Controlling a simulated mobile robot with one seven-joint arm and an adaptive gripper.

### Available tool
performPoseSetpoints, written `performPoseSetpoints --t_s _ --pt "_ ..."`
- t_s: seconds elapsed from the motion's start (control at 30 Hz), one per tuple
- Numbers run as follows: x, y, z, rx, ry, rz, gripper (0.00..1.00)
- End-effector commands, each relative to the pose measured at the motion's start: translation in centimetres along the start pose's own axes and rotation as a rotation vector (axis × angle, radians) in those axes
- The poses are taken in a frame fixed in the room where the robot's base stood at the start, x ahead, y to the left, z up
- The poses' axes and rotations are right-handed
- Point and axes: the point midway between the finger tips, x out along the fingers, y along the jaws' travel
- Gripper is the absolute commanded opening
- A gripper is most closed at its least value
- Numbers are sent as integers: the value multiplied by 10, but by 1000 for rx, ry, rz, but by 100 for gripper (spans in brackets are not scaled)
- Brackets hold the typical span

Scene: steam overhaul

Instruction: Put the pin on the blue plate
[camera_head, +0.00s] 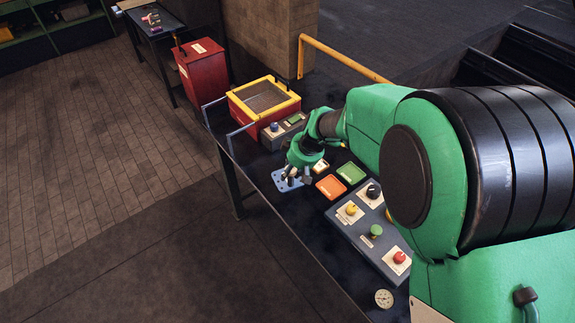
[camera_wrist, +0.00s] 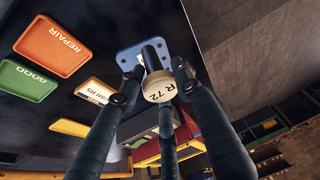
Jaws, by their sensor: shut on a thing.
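My gripper (camera_head: 298,177) is low over the blue plate (camera_head: 281,184) in the head view. In the wrist view my gripper (camera_wrist: 156,78) has its dark fingers closed around the pin (camera_wrist: 158,88). The pin has a pale round head marked "R 72" and a dark shaft pointing towards the blue plate (camera_wrist: 128,60). The blue plate has small holes and lies beyond the pin. Whether the pin touches the plate, I cannot tell. In the head view the fingers mostly hide the pin.
An orange tray (camera_head: 331,187) and a green tray (camera_head: 351,172) lie right of the plate. A control panel with knobs (camera_head: 372,228) is nearer. A red box with a yellow rim (camera_head: 236,104) and a small grey box (camera_head: 270,138) stand behind. The bench's left edge is close to the plate.

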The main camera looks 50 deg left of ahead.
Motion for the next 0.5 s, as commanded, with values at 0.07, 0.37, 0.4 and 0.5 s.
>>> performPoseSetpoints --t_s 0.07,0.37,0.4,0.5 --pt "4 7 -9 0 1 0 0" --pt "17 29 -33 0 1 0 0" --pt "18 31 -35 0 1 0 0" --pt "20 34 -39 1 1 0 0"
